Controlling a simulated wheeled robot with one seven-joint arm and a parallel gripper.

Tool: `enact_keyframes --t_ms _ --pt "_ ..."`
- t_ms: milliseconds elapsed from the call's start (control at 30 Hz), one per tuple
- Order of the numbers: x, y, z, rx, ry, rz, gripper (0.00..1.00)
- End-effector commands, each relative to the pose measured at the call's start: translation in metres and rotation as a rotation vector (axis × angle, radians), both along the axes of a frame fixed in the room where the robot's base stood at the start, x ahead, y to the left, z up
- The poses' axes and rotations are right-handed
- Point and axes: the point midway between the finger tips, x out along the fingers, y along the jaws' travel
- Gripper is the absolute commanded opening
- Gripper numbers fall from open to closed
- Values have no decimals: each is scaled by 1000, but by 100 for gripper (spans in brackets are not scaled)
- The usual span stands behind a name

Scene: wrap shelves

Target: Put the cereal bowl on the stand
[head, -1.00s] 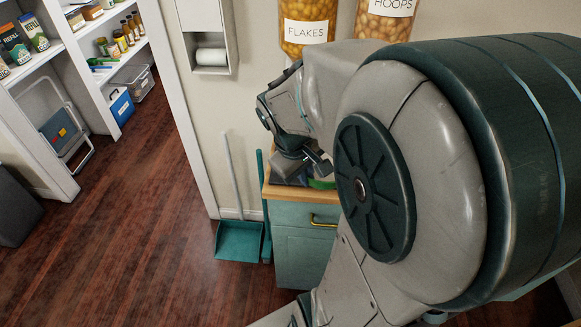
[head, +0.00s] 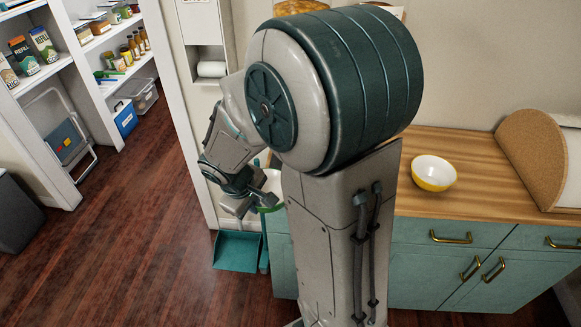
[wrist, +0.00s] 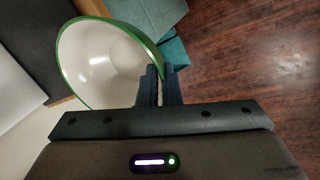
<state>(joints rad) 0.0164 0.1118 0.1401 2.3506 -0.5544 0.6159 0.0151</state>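A bowl with a green rim and pale inside (wrist: 105,60) is at my gripper (wrist: 160,85) in the wrist view. Its rim passes between my two fingers, which are closed on it. In the head view my gripper (head: 258,199) is at the left end of the counter, and a bit of the green bowl (head: 271,208) shows beside it, partly behind my arm. A second bowl, yellow outside and white inside (head: 433,173), stands upright on the counter. I cannot make out a stand; my arm hides part of the counter.
The wooden counter (head: 480,178) is clear around the yellow bowl. A cork-edged board or bin (head: 535,150) stands at its right. A teal dustpan (head: 237,251) is on the floor left of the cabinet. Pantry shelves (head: 100,40) are at the far left, with open floor before them.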

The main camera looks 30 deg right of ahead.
Motion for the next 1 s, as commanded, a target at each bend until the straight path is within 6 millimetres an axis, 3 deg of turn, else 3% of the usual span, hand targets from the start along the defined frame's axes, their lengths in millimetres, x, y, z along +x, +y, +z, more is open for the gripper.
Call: enact_keyframes --t_ms 167,500,833,1000 --pt "16 -10 -1 2 0 22 0" --pt "64 -78 0 2 0 31 0" --pt "83 -109 -1 3 0 30 0" --pt "100 -137 -1 3 0 27 0"
